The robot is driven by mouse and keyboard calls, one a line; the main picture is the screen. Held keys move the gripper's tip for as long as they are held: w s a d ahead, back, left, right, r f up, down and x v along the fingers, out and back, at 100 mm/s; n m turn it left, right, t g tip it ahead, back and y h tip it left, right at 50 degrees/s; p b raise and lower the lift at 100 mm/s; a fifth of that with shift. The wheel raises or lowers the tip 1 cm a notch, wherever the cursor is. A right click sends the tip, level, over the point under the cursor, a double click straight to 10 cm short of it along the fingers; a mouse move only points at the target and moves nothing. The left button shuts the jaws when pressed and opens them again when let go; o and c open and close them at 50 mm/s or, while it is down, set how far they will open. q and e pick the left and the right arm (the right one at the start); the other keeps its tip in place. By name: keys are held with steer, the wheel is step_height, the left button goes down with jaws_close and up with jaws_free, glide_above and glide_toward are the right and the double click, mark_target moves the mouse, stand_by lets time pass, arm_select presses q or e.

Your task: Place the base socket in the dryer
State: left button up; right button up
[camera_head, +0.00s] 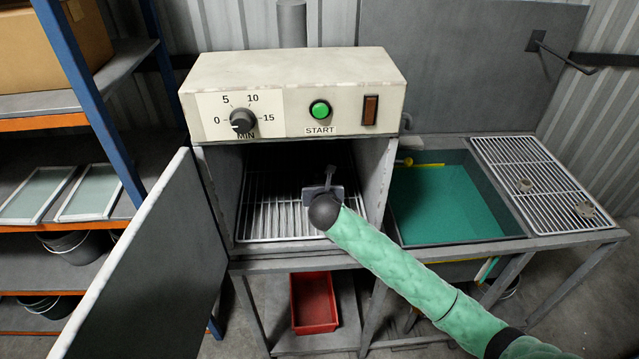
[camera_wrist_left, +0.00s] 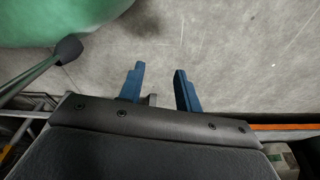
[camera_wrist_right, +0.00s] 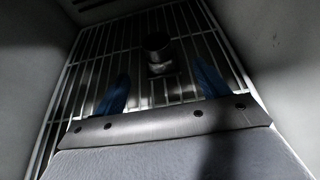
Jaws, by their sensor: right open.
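The dryer (camera_head: 290,92) is a cream-topped cabinet with a dial and a green START button. Its grey door (camera_head: 160,275) stands open to the left, showing a wire rack (camera_head: 270,215) inside. My right gripper (camera_head: 325,188) is inside the dryer, over the rack. In the right wrist view its blue fingers (camera_wrist_right: 160,88) are spread with nothing held. A small dark cylindrical piece, apparently the base socket (camera_wrist_right: 157,48), is on the rack just beyond the fingertips. In the head view my gripper appears to hide it. My left gripper (camera_wrist_left: 158,80) is open and empty above the floor.
Right of the dryer is a sink (camera_head: 445,205) of green liquid, then a white draining rack (camera_head: 535,165) with two small parts (camera_head: 525,184). A red bin (camera_head: 313,300) sits below. Shelves with framed screens (camera_head: 90,192) stand left.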

arm_select(q)
steer(key=shift+w+d+r+b, duration=0.4)
steer(key=shift+w+d+r, duration=0.05)
steer(key=shift+w+r, duration=0.35)
arm_select(e)
steer(key=shift+v, duration=2.05)
